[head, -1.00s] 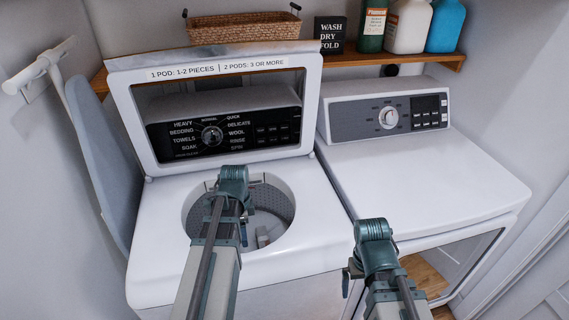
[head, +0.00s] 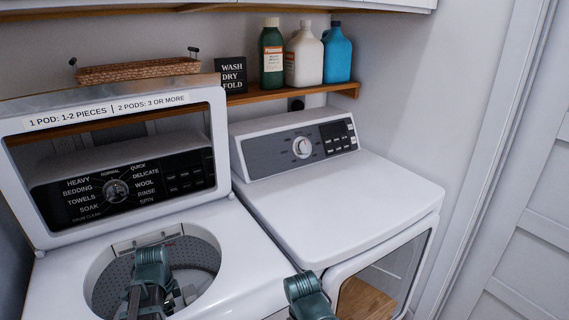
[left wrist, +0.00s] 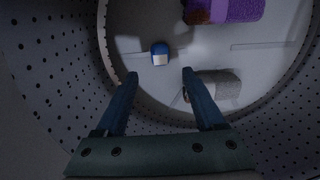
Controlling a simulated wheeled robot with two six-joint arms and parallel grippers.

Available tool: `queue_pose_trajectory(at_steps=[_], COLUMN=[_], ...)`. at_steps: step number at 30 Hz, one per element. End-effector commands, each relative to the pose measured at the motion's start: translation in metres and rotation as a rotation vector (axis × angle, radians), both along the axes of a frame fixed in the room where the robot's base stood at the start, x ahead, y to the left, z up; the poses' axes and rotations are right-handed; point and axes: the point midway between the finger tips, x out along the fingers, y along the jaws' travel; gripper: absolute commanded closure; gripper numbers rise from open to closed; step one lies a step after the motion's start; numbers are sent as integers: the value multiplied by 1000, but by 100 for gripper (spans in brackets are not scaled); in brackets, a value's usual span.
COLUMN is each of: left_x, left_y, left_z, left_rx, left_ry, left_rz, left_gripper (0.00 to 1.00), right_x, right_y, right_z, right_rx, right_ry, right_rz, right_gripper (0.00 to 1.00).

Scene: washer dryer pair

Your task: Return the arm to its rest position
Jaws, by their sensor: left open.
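My left arm (head: 150,275) reaches down into the open drum of the washer (head: 60,285) in the head view; its gripper is hidden there. In the left wrist view my left gripper (left wrist: 160,77) is open and empty inside the perforated drum. A small blue-and-white item (left wrist: 160,54) lies on the drum floor beyond the fingertips. A purple roll (left wrist: 238,9) with a reddish-brown piece (left wrist: 205,12) lies beyond at the top. A grey-white roll (left wrist: 222,85) lies beside the right finger. My right arm (head: 305,295) shows at the bottom edge; its gripper is out of view.
The washer lid (head: 105,109) stands raised. The drum wall (left wrist: 60,60) surrounds the left gripper. The dryer (head: 345,200) has a clear top, and its front door (head: 420,260) is at right. A shelf (head: 290,94) carries a basket (head: 135,71), a sign (head: 231,73) and bottles (head: 305,58).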

Motion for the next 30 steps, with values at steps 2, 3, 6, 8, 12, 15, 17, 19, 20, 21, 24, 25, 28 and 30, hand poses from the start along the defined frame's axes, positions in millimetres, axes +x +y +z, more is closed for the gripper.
queue_pose_trajectory(at_steps=[2, 3, 6, 8, 12, 15, 17, 19, 20, 21, 24, 25, 28, 30], left_x=[0, 0, 0, 0, 0, 0, 0, 0, 0, 0, 0, 0, 0, 0], left_y=[0, 0, 0, 0, 0, 0, 0, 0, 0, 0, 0, 0, 0, 0], left_z=[-16, -19, -25, -26, -26, -26, -26, -25, -25, -24, -21, -19, -13, -6], left_rx=[0, 0, 0, 0, 0, 0, 0, 0, 0, 0, 0, 0, 0, 0], left_ry=[0, 0, 0, 0, 0, 0, 0, 0, 0, 0, 0, 0, 0, 0], left_rz=[0, 0, 0, 0, 0, 0, 0, 0, 0, 0, 0, 0, 0, 0], left_gripper=[29, 29, 29, 29, 29, 29, 29, 29, 29, 29, 29, 29, 29, 29], right_x=[0, 0, 0, 0, 0, 0, 0, 0, 0, 0, 0, 0, 0, 0], right_y=[0, 0, 0, 0, 0, 0, 0, 0, 0, 0, 0, 0, 0, 0], right_z=[-16, -19, -25, -26, -26, -26, -26, -25, -25, -24, -21, -20, -13, -6], right_rx=[0, 0, 0, 0, 0, 0, 0, 0, 0, 0, 0, 0, 0, 0], right_ry=[0, 0, 0, 0, 0, 0, 0, 0, 0, 0, 0, 0, 0, 0], right_rz=[0, 0, 0, 0, 0, 0, 0, 0, 0, 0, 0, 0, 0, 0], right_gripper=[0, 0, 0, 0, 0, 0, 0, 0, 0, 0, 0, 0, 0, 0])
